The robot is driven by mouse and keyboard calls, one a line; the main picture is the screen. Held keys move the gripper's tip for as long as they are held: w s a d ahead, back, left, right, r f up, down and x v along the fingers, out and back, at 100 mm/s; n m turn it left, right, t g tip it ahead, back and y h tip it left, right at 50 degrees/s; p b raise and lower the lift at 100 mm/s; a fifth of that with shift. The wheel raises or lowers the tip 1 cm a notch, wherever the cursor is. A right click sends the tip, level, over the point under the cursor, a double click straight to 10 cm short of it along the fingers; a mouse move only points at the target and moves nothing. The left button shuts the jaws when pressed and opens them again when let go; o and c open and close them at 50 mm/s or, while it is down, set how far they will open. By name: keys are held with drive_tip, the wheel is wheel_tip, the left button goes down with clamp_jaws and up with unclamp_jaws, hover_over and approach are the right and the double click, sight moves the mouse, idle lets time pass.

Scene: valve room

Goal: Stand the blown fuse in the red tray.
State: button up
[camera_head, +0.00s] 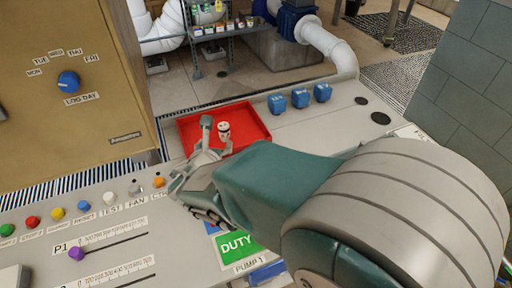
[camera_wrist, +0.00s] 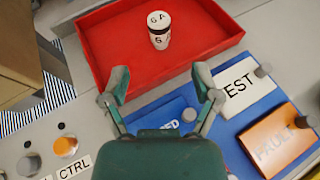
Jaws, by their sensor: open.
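A white cylindrical fuse (camera_head: 224,131) with a dark band stands upright in the red tray (camera_head: 262,128). In the wrist view the fuse (camera_wrist: 158,30) shows dark lettering on its top; whether it is blown cannot be told. The red tray (camera_wrist: 100,50) fills the upper part of that view. My gripper (camera_wrist: 161,82) is open, its two fingers spread and nothing between them. The fuse is beyond the fingertips, roughly centred between them, with a visible gap. In the head view my gripper (camera_head: 217,138) reaches over the tray's near side.
Several blue blocks (camera_head: 300,98) stand on the console right of the tray. Coloured buttons (camera_head: 57,213) line the left. A tan cabinet (camera_head: 70,80) rises behind them.

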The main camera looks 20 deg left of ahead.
drive_tip(key=d+r+m+g+h, duration=0.1)
drive_tip(key=d+r+m+h, duration=0.1)
drive_tip(key=d+m, duration=0.3)
drive_tip(key=w+d+r+m+g+h, duration=0.1)
drive_tip(key=d+m, duration=0.5)
drive_tip(key=d, duration=0.7)
drive_tip(key=w+d+r+m+g+h, duration=0.1)
drive_tip(key=d+r+m+h, duration=0.2)
drive_tip(key=d+m, duration=0.3)
drive_tip(key=shift+d+g+h, duration=0.3)
drive_tip(key=shift+d+h, duration=0.2)
drive_tip(key=shift+d, duration=1.05)
drive_tip(key=s+d+m+g+y, duration=0.2)
drive_tip(key=s+d+m, duration=0.4)
drive_tip(key=s+m, duration=0.2)
drive_tip(key=s+d+r+m+g+y, duration=0.1)
drive_tip(key=s+d+m, duration=0.5)
drive_tip(key=m, duration=0.7)
drive_tip(key=shift+s+d+r+g+y, duration=0.2)
drive_tip(key=shift+s+g+y, duration=0.25)
drive_tip(key=shift+s, duration=0.5)
